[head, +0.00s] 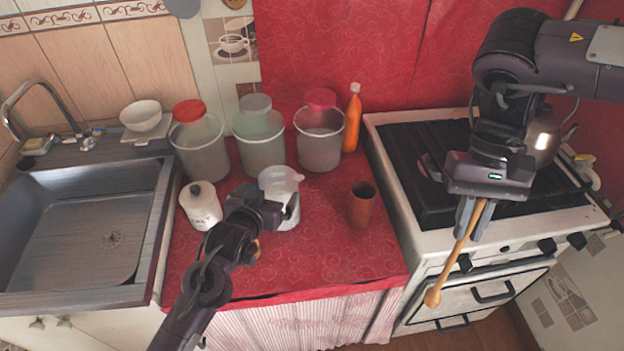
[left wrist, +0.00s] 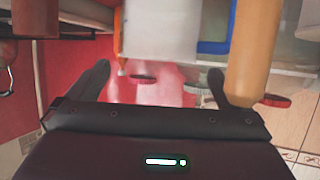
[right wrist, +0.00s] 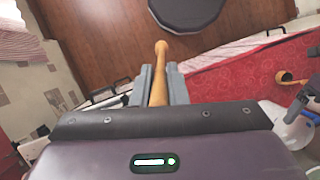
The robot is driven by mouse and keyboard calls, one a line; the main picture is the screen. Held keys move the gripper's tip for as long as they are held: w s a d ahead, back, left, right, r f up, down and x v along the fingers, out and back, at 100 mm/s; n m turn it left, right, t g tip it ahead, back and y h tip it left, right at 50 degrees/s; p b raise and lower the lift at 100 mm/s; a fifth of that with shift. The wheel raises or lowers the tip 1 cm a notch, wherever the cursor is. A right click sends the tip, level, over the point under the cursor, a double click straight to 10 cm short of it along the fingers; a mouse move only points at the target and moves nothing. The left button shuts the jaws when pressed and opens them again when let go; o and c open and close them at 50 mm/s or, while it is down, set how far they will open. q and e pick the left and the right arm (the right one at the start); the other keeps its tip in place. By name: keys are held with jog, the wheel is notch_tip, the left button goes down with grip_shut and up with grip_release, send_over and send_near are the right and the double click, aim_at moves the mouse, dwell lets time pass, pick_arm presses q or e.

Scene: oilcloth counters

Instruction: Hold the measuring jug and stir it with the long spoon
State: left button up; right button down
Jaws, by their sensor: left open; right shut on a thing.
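The clear measuring jug (head: 282,184) stands on the red oilcloth counter, in front of the row of canisters. My left gripper (head: 276,217) is beside the jug's near side with its fingers apart. In the left wrist view something pale and see-through shows between the open fingers (left wrist: 158,88); I cannot tell whether they touch it. My right gripper (head: 468,222) is shut on the long wooden spoon (head: 458,258), in front of the stove. The spoon hangs tilted, its rounded end down, well right of the jug. The spoon also shows in the right wrist view (right wrist: 160,75).
A brown cup (head: 361,205) stands right of the jug, and a white lidded pot (head: 201,207) left of it. Several canisters and an orange bottle (head: 352,122) line the back. The sink (head: 85,235) is at left, the stove (head: 400,195) at right. The counter's front is clear.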

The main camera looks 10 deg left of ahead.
aim_at(285, 174)
pick_arm(q)
jog(key=x, duration=0.6)
jog(key=shift+w+f, duration=0.15)
jog(key=shift+w, duration=0.15)
pick_arm(e)
jog(key=shift+r, duration=0.4)
pick_arm(q)
jog(key=c, duration=1.4)
jog(key=o, duration=1.4)
jog(key=shift+s, duration=0.15)
jog(key=v, duration=1.1)
jog(key=shift+s+r, duration=0.25)
jog(key=shift+s, duration=0.1)
jog(key=shift+f, duration=0.1)
